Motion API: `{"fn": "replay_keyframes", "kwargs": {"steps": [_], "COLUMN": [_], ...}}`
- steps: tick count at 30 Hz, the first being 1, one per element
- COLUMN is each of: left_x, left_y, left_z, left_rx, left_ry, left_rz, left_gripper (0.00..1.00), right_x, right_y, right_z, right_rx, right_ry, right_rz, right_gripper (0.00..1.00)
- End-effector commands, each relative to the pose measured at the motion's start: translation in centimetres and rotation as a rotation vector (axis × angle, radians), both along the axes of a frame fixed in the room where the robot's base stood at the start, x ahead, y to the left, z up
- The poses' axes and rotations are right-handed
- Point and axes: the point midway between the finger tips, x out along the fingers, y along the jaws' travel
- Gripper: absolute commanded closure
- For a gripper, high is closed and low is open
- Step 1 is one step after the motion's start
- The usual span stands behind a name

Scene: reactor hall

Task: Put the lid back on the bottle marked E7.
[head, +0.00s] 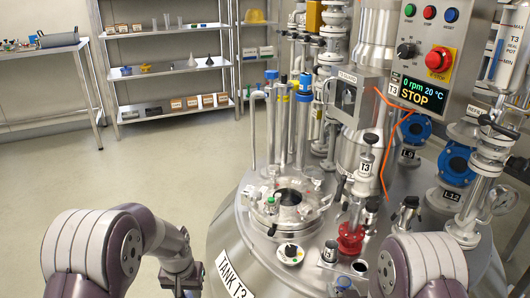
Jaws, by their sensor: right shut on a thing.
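My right gripper (347,288) shows only in small part at the bottom edge, left of my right arm. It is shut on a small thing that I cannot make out. My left gripper (183,284) hangs left of the tank, cut off by the bottom edge, so its fingers are hidden. A small grey container with a white label (330,251) stands on the tank top near the front. A small dark-topped piece (360,267) is right of it. No E7 marking is readable, so I cannot tell which thing is the bottle or its lid.
The steel tank T3 (232,245) fills the right half, crowded with pipes, a red valve fitting (351,238) and a round hatch (290,203). A control box (428,55) reads STOP. Shelves (170,73) and a side table (45,48) stand behind. The left floor is clear.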

Motion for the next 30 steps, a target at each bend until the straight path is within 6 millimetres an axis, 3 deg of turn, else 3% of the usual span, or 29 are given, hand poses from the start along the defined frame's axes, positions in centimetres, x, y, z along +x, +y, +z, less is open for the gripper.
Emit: {"fn": "replay_keyframes", "kwargs": {"steps": [1, 11, 16, 20, 27, 30], "left_x": [0.0, -0.2, -0.3, -0.5, -1.1, -1.4], "left_y": [0.0, 0.0, 0.0, 0.0, 0.0, 0.0], "left_z": [1.1, 5.5, 9.3, 13.8, 23.3, 26.2], "left_rx": [0.0, 0.0, 0.0, 0.0, 0.0, 0.0], "left_ry": [0.0, 0.001, 0.002, 0.001, 0.002, 0.002], "left_rz": [0.001, 0.001, 0.002, 0.002, 0.002, 0.002], "left_gripper": [0.92, 0.92, 0.92, 0.92, 0.92, 0.92], "right_x": [0.0, -0.1, -0.2, -0.4, -1.0, -1.3], "right_y": [0.0, -0.1, -0.1, -0.1, -0.1, -0.1], "right_z": [1.1, 5.5, 9.5, 13.8, 23.3, 26.3], "right_rx": [0.0, 0.001, 0.001, 0.001, 0.001, 0.001], "right_ry": [-0.001, 0.002, 0.002, 0.002, 0.003, 0.002], "right_rz": [-0.001, -0.001, -0.001, -0.001, -0.001, -0.001], "right_gripper": [1.0, 1.0, 1.0, 1.0, 1.0, 1.0]}}
